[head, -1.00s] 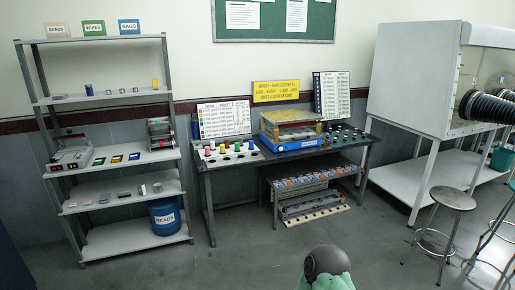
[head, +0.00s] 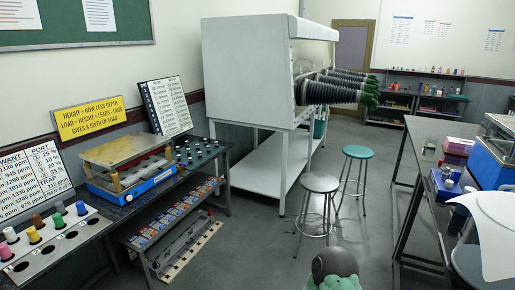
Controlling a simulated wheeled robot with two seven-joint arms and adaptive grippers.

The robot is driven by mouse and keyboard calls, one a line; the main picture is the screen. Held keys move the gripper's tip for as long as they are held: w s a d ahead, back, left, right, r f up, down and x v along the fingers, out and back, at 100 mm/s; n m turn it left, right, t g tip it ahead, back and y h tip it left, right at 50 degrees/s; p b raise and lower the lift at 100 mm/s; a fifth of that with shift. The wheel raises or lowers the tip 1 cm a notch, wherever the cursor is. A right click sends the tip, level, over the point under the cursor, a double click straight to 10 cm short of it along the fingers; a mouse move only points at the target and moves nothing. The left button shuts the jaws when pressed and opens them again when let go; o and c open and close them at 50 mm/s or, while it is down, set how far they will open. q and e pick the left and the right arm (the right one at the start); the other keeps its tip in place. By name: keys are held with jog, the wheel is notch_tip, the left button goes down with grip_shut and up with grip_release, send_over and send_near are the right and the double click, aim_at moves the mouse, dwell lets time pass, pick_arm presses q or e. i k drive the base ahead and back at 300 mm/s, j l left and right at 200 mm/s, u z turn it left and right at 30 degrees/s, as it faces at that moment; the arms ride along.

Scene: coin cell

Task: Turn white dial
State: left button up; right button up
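I cannot make out a white dial for certain in the head view. On the dark bench at left stands a blue-based device (head: 136,181) with brass-coloured posts and a flat plate on top. Any small dial on it is too small to tell. A panel with several small dark knobs or caps (head: 196,150) lies behind it on the same bench.
A large white glove box (head: 245,75) with black ribbed sleeves stands on a white frame. A grey stool (head: 320,182) and a teal stool (head: 357,152) stand before it. A cluttered table (head: 418,140) is at right. Grey floor is open in the middle.

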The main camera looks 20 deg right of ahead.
aim_at(448, 183)
jog(key=i+l+z, duration=0.45)
jog(key=i, duration=0.15)
jog(key=i+z, duration=0.45)
jog(key=i, duration=0.15)
jog(key=i+j+z, duration=0.1)
jog(key=i+z, duration=0.4)
jog(key=i, duration=0.15)
